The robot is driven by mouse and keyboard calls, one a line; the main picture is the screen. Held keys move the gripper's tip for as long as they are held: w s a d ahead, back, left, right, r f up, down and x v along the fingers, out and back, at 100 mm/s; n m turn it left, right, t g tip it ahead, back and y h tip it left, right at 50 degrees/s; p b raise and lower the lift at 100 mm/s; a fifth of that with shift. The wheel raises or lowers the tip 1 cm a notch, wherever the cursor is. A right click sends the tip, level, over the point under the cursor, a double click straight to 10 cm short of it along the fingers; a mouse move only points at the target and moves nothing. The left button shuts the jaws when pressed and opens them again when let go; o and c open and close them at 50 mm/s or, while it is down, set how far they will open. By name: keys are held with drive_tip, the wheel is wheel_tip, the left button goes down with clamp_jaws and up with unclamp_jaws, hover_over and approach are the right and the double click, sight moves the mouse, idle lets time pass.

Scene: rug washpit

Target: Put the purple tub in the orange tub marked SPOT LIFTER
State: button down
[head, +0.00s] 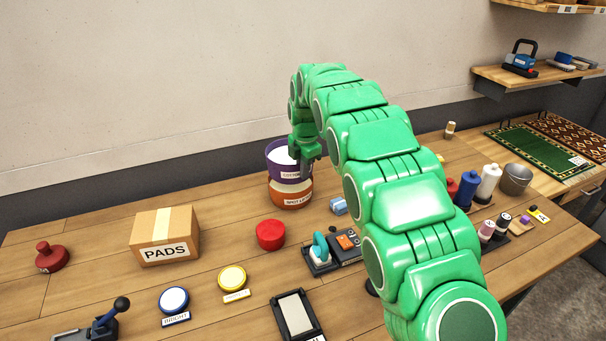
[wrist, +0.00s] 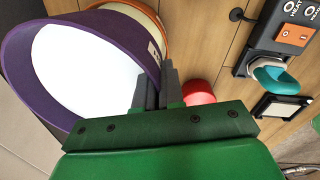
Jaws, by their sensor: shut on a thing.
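The purple tub (head: 279,171) has a white inside and a small label; it is upright or nearly so, directly above the orange tub. The orange tub (head: 290,194), labelled SPOT LIFTER, stands on the bench, and its upper part is covered by the purple tub. I cannot tell how far the purple tub sits inside it. My gripper (head: 306,161) is shut on the purple tub's right wall. In the wrist view, my fingers (wrist: 160,88) pinch the rim of the purple tub (wrist: 22,50), with the orange tub's edge (wrist: 160,22) just beyond.
A red round object (head: 270,234) stands in front of the tubs. A PADS box (head: 165,239) is to the left. A dark switch panel (head: 346,244) and a light-blue block (head: 338,206) lie to the right. Bare bench shows between the box and tubs.

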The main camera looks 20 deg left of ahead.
drive_tip(key=shift+f, duration=0.85)
drive_tip(key=shift+f, duration=0.6)
drive_tip(key=c, duration=1.3)
unclamp_jaws()
drive_tip(key=shift+o, duration=0.2)
wheel_tip(320, 180, up, 13)
drive_tip(key=shift+s+d, duration=0.25)
drive_tip(key=shift+d, duration=0.15)
